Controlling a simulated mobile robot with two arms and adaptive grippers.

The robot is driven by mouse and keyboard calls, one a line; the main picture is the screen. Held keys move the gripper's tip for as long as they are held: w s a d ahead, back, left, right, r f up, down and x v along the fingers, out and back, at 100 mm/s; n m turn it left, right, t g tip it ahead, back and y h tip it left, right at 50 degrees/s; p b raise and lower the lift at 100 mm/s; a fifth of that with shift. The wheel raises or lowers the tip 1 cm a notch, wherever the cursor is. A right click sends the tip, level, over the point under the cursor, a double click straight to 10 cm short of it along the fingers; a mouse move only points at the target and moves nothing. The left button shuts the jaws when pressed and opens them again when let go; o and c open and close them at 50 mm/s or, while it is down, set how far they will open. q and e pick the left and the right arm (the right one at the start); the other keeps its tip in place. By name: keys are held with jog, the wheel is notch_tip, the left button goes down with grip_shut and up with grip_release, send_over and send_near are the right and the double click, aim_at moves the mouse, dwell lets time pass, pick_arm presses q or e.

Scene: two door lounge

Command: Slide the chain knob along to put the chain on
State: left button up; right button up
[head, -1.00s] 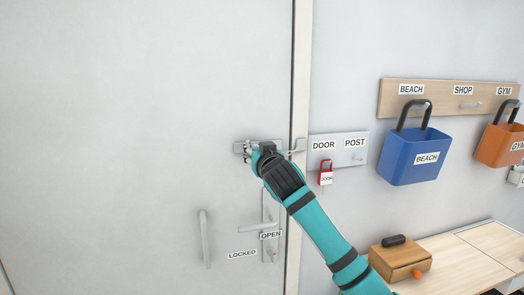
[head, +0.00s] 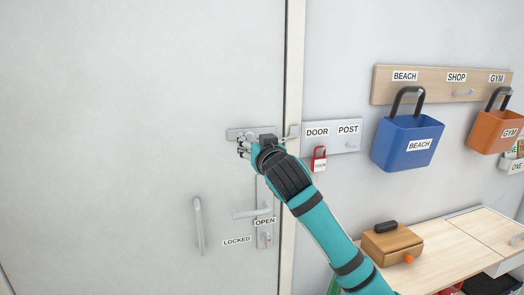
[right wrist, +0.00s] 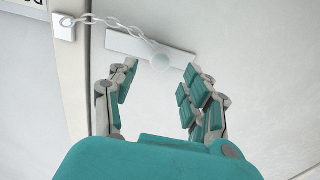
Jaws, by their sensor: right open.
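The chain track (head: 236,133) is a flat metal plate on the white door, near its right edge. It also shows in the right wrist view (right wrist: 125,42). The round chain knob (right wrist: 160,61) sits on the track, near its middle. The chain (right wrist: 122,20) hangs slack from the bracket (right wrist: 63,27) on the door frame to the knob. My right gripper (head: 243,148) is at the track. In the right wrist view its fingers (right wrist: 160,74) are open, one on either side of the knob, with gaps showing. The hand hides the knob in the head view. My left gripper is out of view.
Below the track are a door handle (head: 250,212) and a pull bar (head: 198,225). Right of the frame are a key rack (head: 345,142) with a red tag (head: 319,160), a blue bin (head: 400,145) and an orange bin (head: 490,130). A wooden box (head: 392,243) stands on the table.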

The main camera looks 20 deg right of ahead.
jog(key=s, duration=0.7)
jog(key=shift+d+f, duration=0.1)
